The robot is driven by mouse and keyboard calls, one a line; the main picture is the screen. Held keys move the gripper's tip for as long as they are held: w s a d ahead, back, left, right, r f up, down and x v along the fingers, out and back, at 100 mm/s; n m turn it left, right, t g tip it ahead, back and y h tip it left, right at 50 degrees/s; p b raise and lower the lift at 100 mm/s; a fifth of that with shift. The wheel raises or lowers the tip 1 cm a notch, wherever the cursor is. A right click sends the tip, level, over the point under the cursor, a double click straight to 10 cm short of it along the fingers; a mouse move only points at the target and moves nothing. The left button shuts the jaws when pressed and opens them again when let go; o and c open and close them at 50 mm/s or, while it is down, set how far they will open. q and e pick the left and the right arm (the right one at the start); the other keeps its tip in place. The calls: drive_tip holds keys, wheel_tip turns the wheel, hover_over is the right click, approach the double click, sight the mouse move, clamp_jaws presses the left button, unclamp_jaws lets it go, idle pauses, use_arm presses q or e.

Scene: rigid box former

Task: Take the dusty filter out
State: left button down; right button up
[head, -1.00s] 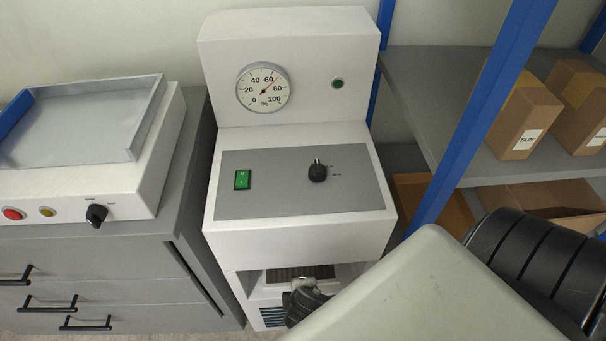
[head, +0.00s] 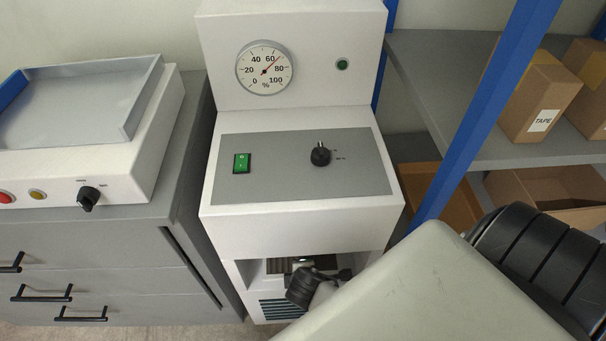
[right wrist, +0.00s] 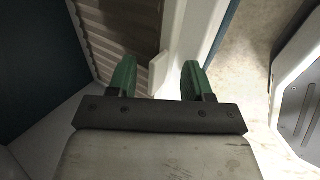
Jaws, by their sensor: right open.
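The filter (head: 282,266) shows as a ribbed, brownish strip inside the lower opening of the white machine (head: 300,232). In the right wrist view the filter (right wrist: 118,28) has dull brown pleats, and a small pale tab (right wrist: 158,72) stands out at its edge. My right gripper (right wrist: 156,76) is open, with its green fingers on either side of the tab and a gap showing on each side. In the head view my own wrist covers part of the opening. My left gripper is in neither current view.
The machine carries a gauge (head: 265,68), a green switch (head: 242,163) and a black knob (head: 320,155). A grey drawer cabinet (head: 110,245) stands close on the left. A blue shelf post (head: 462,120) and boxes (head: 540,100) are on the right.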

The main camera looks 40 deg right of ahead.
clamp_jaws()
idle(0.3)
idle(0.3)
